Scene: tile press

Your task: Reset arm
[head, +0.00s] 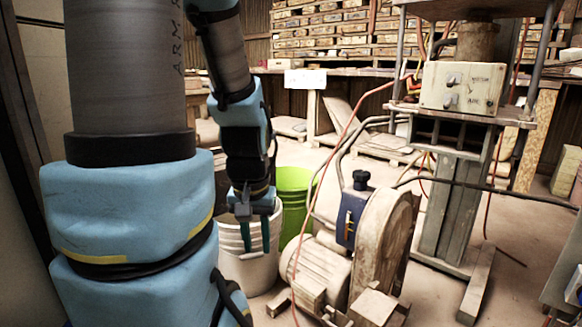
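My arm comes down from the top left with its blue and dark links. My gripper (255,248) points downward, its two teal fingers apart with a gap between them. Nothing shows between the fingers. The fingers appear in front of or over the white bucket (247,274); I cannot tell whether the tips are inside its rim.
A lime green bucket (294,200) stands just behind the white one. A dusty motor and pump unit (378,240) stands close on the right. Behind it is the tall press (455,190) with a control box (462,88) and hanging hoses. Shelves of stacked tiles (335,35) line the back.

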